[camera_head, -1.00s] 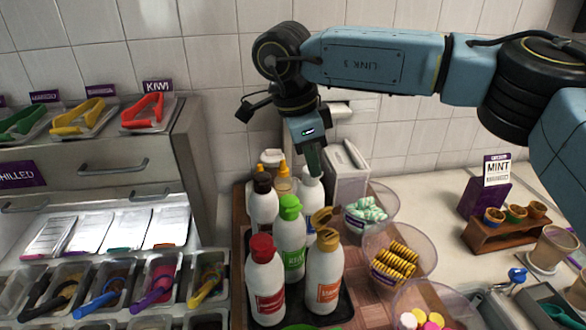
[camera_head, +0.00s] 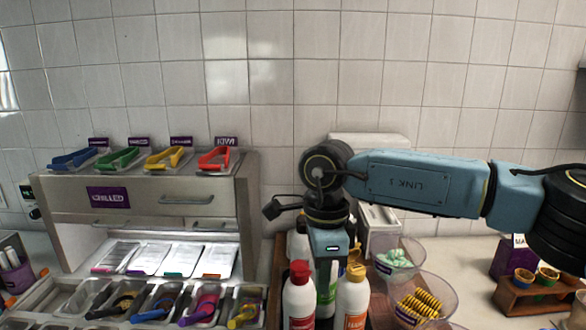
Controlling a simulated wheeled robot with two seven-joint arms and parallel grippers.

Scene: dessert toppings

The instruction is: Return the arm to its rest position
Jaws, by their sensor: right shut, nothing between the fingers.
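My right arm reaches in from the right, with its blue link level in front of the tiled wall. My right gripper (camera_head: 326,285) points down among the sauce bottles, shut with nothing seen in it. The red-capped bottle (camera_head: 299,299) stands in front and to the left of it. The orange-capped bottle (camera_head: 352,301) stands in front and to the right. The green bottle (camera_head: 331,290) and a bottle behind are partly hidden by the gripper and wrist. Whether the fingers touch a bottle cannot be told. My left gripper is not in view.
Clear bowls with mint-green pieces (camera_head: 394,257) and yellow biscuits (camera_head: 419,303) stand right of the bottles. A steel topping cabinet (camera_head: 150,215) with coloured tongs on top fills the left. A wooden cup holder (camera_head: 530,297) stands at the right. The wall above is clear.

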